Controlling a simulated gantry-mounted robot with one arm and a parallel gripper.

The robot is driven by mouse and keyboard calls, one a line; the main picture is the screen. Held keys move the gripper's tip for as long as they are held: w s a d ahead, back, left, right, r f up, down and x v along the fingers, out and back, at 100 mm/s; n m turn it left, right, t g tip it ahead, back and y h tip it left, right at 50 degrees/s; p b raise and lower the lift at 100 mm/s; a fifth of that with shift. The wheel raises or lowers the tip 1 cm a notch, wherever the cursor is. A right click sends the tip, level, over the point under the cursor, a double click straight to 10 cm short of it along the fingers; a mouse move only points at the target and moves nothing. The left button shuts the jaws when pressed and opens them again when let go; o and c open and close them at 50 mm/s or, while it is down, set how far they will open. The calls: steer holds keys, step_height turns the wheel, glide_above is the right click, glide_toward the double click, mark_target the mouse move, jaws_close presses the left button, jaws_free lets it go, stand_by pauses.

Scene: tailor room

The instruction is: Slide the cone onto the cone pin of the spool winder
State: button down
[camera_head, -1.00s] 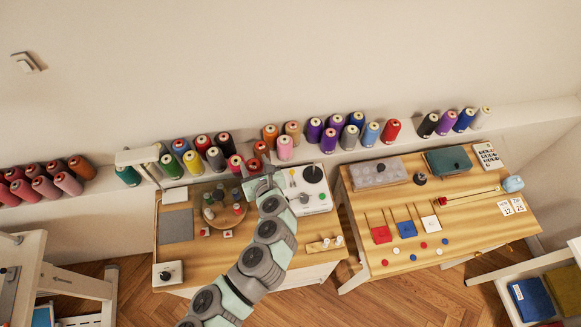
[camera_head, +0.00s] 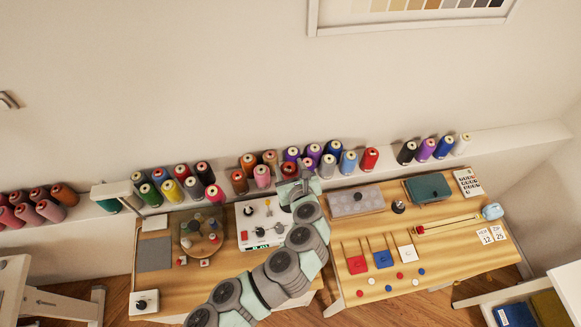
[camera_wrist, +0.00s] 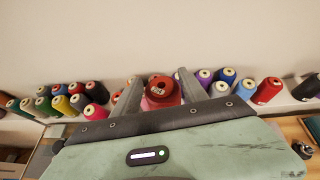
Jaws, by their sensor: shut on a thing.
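My gripper (camera_wrist: 160,95) is shut on a red cone (camera_wrist: 162,88); the two fingers stand either side of it in the wrist view. In the head view my gripper (camera_head: 297,186) holds a red cone (camera_head: 289,169) over the right end of the spool winder, in front of the wall shelf. The spool winder (camera_head: 258,228) is a white box with a control panel and a small red part on the left table.
Several thread cones (camera_head: 262,177) line the wall shelf behind the winder. A round wooden stand (camera_head: 203,245) with small spools is left of it. A grey box (camera_head: 355,201) stands close on the right, on the second table (camera_head: 440,243).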

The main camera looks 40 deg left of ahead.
steer(key=shift+f+b, duration=2.05)
steer(key=shift+f, duration=0.15)
steer(key=shift+r, duration=0.1)
steer(key=shift+f+b, duration=0.55)
steer(key=shift+f, duration=1.05)
step_height(320, 180, down, 7)
steer(key=b, duration=0.3)
steer(key=shift+b, duration=0.4)
steer(key=c, duration=0.5)
jaws_free()
steer(key=shift+r, duration=0.15)
steer(key=shift+d, duration=0.1)
